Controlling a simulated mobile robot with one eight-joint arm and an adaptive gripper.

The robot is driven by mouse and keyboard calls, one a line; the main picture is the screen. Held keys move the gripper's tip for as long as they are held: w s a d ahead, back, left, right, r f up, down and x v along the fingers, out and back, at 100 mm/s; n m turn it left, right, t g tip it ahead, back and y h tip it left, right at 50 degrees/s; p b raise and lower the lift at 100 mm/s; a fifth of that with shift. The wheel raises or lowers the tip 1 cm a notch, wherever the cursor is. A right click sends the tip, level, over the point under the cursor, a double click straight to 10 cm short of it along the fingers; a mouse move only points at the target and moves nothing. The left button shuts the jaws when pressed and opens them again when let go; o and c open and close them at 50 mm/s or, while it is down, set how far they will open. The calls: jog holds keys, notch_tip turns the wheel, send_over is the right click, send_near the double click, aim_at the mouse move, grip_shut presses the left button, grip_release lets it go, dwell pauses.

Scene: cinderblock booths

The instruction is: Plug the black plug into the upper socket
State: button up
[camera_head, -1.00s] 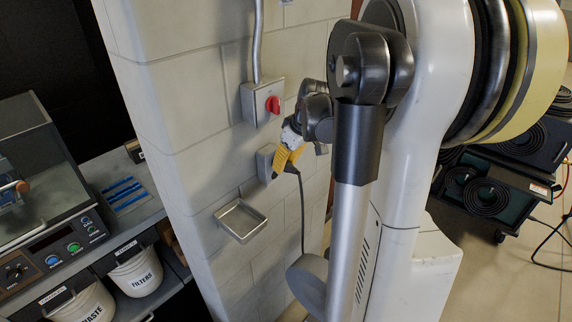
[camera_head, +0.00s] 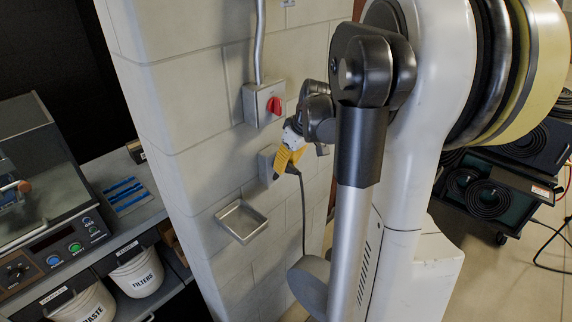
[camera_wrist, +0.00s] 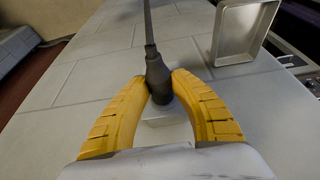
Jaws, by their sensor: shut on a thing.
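My gripper (camera_head: 290,165) has yellow fingers and is beside a grey socket box (camera_head: 266,163) on the block wall. In the wrist view my gripper (camera_wrist: 161,84) is shut on the black plug (camera_wrist: 158,76), with the fingers on either side of it. The plug's cable (camera_wrist: 148,25) runs away from its tail, and in the head view it hangs down the wall. The plug is in front of the pale box (camera_wrist: 166,132), which shows between the fingers. The socket openings are hidden, so I cannot tell whether the plug is in one.
A grey box with a red rotary switch (camera_head: 273,104) is on the wall above, fed by a conduit (camera_head: 259,45). A shallow metal tray (camera_head: 222,216) is on the wall below. A workbench (camera_head: 150,207) with bins stands at left. Dark carts with coiled cable (camera_head: 490,198) stand at right.

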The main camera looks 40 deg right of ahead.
jog(key=shift+w, duration=0.25)
jog(key=o, duration=1.1)
jog(key=shift+r, duration=0.1)
jog(key=v, duration=1.1)
jog(key=shift+s+r, duration=0.25)
jog(key=shift+r, duration=0.1)
